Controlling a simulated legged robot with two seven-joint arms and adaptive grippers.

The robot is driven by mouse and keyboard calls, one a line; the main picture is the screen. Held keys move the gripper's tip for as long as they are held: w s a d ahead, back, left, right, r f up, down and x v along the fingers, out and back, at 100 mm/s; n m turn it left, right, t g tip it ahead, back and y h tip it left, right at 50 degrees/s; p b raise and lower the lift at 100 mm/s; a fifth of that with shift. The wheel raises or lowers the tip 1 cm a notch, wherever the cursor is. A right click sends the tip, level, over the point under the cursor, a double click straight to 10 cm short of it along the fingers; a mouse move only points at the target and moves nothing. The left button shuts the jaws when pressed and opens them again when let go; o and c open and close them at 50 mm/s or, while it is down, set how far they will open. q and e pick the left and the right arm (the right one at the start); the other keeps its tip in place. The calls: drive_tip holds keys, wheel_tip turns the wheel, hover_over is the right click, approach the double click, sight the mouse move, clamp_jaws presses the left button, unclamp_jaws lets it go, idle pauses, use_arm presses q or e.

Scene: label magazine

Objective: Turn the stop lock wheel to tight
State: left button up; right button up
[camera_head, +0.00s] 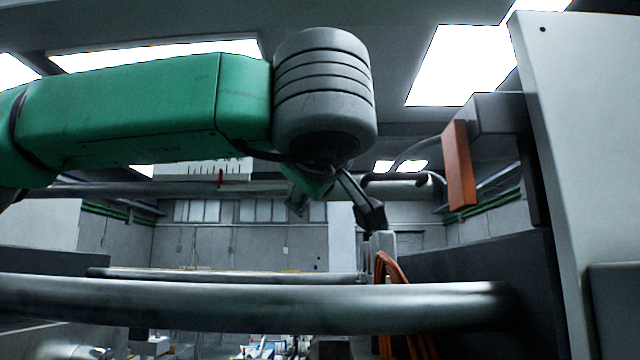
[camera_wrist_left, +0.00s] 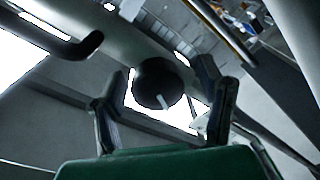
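A dark round wheel (camera_wrist_left: 158,85) with a white mark on its face shows in the left wrist view, on the side of a thick grey tube. The fingers of my left gripper (camera_wrist_left: 162,72) are open on either side of it, with a gap to the wheel at both sides. I cannot tell whether the fingertips reach the wheel's depth. In the head view my left arm comes in from the left, and one dark finger of the left gripper (camera_head: 366,208) shows below the grey wrist. The rest of the gripper is mostly hidden there. I cannot make out the wheel in the head view. My right gripper is not in view.
A long grey rail (camera_head: 250,304) crosses low in front. A pale upright panel (camera_head: 580,130) stands at the right, with an orange block (camera_head: 459,165) on a bracket beside it. Orange cables (camera_head: 393,275) hang below the gripper.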

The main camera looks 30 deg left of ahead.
use_arm(q)
drive_tip(key=v, duration=0.7)
drive_tip(key=shift+s, duration=0.15)
idle(0.5)
